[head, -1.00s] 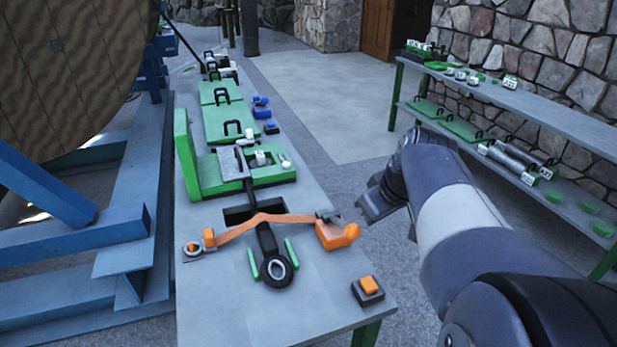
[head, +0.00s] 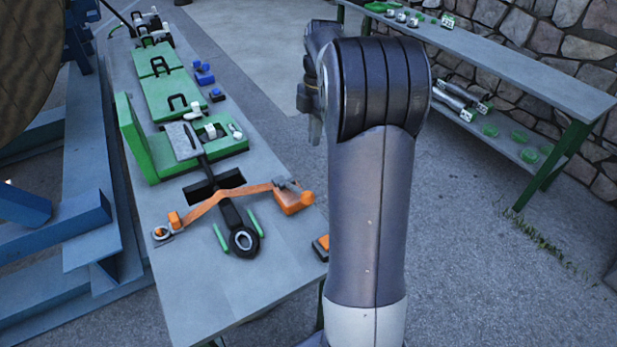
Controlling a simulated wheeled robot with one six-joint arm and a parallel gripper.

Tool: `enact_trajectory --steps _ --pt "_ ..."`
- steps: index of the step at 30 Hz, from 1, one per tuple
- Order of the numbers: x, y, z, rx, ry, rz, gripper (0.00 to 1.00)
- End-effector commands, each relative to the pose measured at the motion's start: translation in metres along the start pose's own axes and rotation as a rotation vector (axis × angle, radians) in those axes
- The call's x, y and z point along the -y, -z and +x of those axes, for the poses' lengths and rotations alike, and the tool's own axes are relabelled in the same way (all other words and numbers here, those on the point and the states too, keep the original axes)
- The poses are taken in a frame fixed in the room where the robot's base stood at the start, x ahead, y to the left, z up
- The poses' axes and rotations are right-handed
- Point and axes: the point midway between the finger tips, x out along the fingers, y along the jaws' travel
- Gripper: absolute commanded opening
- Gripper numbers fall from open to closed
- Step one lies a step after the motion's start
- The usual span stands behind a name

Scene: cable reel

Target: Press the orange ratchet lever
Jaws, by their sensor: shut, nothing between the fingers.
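The orange ratchet (head: 291,200) sits at the right edge of the long grey table, with its orange lever end (head: 307,198) toward the right. An orange strap (head: 228,194) runs from it leftward, over a black-handled tool, to a small anchor (head: 162,233). My gripper (head: 315,134) is shut and empty, raised beyond the table's right side and farther back than the ratchet. It is apart from the lever, and my arm partly hides it.
An orange button on a dark base (head: 322,244) is at the table's right edge, partly hidden by my arm. Green cases (head: 167,94) line the table (head: 215,300) farther back. A grey shelf (head: 540,82) stands right; open floor lies between.

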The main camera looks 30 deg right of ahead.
Motion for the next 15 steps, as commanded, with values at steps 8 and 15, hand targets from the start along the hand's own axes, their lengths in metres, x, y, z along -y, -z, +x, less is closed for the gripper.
enact_trajectory --steps 8,15 --pt "0.0 0.0 0.001 0.0 0.0 -0.001 0.0" --pt "0.0 0.0 0.02 -0.001 0.001 0.0 0.0"
